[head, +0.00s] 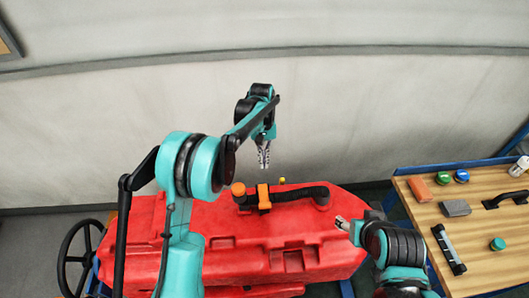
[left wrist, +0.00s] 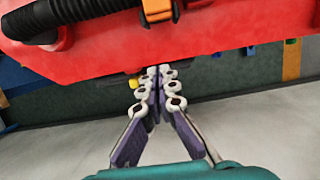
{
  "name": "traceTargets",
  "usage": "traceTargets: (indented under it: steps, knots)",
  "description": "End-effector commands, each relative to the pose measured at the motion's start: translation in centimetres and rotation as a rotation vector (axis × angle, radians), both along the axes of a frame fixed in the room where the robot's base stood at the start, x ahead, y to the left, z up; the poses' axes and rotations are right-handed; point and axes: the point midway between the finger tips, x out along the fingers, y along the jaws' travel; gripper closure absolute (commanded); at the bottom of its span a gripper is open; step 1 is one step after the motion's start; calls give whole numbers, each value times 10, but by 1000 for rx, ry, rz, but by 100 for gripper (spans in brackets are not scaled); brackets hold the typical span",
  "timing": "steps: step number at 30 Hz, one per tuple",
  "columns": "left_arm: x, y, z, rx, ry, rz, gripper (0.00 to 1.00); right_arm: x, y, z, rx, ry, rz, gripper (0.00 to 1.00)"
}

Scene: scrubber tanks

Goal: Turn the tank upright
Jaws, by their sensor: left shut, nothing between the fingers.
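The red tank (head: 285,235) lies across the lower middle of the head view, with a black hose (head: 295,194), an orange cap (head: 238,189) and an orange clip (head: 264,196) on its top face. It also fills the top of the left wrist view (left wrist: 215,25). My left gripper (head: 263,162) is shut and empty, fingers pointing down near the tank's far edge. In the left wrist view its fingertips (left wrist: 159,72) overlap the tank's edge; contact cannot be told. My right gripper (head: 341,222) is over the tank's right part; its opening is unclear.
A wooden workbench (head: 425,218) with blue edges stands at the right, holding several small items, including a grey block (head: 455,208). A black handwheel (head: 78,255) is at the left of the tank. A pale wall (head: 390,115) runs behind. A small yellow part (left wrist: 134,84) shows beside the left fingers.

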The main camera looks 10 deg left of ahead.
Motion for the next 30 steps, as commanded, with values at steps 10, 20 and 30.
traceTargets:
  steps: [10,20,30]
  knots:
    - [-36,-9,-28,0,0,-1,100,0,0,-7,0,0,0,47]
    - [-47,-11,-28,0,-1,0,100,0,0,-7,0,0,0,47]
    - [-48,-13,-26,2,-9,-1,100,0,0,-7,0,0,0,47]
